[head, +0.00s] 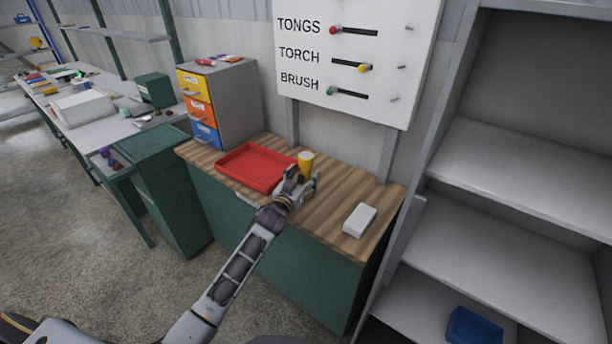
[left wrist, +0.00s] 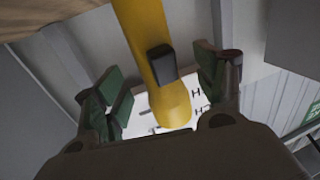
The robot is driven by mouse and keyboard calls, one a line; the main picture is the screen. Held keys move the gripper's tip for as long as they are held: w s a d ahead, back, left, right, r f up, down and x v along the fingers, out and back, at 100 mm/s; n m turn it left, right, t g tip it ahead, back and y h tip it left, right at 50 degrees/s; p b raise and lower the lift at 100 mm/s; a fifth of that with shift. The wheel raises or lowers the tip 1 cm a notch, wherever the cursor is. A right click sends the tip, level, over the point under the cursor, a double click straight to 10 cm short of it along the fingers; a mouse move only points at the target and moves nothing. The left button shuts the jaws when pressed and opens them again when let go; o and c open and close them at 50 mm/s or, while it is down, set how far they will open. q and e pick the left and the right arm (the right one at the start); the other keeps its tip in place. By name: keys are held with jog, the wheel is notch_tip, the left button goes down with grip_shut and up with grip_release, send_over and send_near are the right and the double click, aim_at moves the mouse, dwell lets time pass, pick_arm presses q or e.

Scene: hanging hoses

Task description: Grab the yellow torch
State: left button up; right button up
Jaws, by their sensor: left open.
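The yellow torch (head: 306,160) stands upright on the wooden worktop, just right of the red tray. My left gripper (head: 301,182) is at the torch, on its near side, and partly covers its lower part. In the left wrist view the yellow torch (left wrist: 173,108), with a black switch on its side, runs between the green-padded fingers of my left gripper (left wrist: 160,78). The fingers are open, with a gap visible on each side of the torch. My right gripper is not in view.
The red tray (head: 247,176) lies left of the torch. A white box (head: 359,220) lies on the worktop (head: 335,185) to the right. A drawer unit (head: 231,100) stands at the back left. A label board (head: 355,30) hangs behind, and grey shelves (head: 490,241) stand right.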

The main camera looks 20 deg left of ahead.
pick_arm(q)
jog(key=shift+w, duration=0.7)
jog(key=shift+w+d, duration=0.15)
jog(key=shift+w, duration=0.45)
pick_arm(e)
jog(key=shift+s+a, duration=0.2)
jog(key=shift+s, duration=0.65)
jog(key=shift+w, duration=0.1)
pick_arm(q)
jog(key=shift+c, duration=0.4)
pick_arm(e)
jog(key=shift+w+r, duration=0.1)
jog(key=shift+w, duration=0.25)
pick_arm(q)
jog(key=c, duration=1.2)
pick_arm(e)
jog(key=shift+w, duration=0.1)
pick_arm(q)
jog(key=shift+o, duration=0.2)
jog(key=shift+r, duration=0.15)
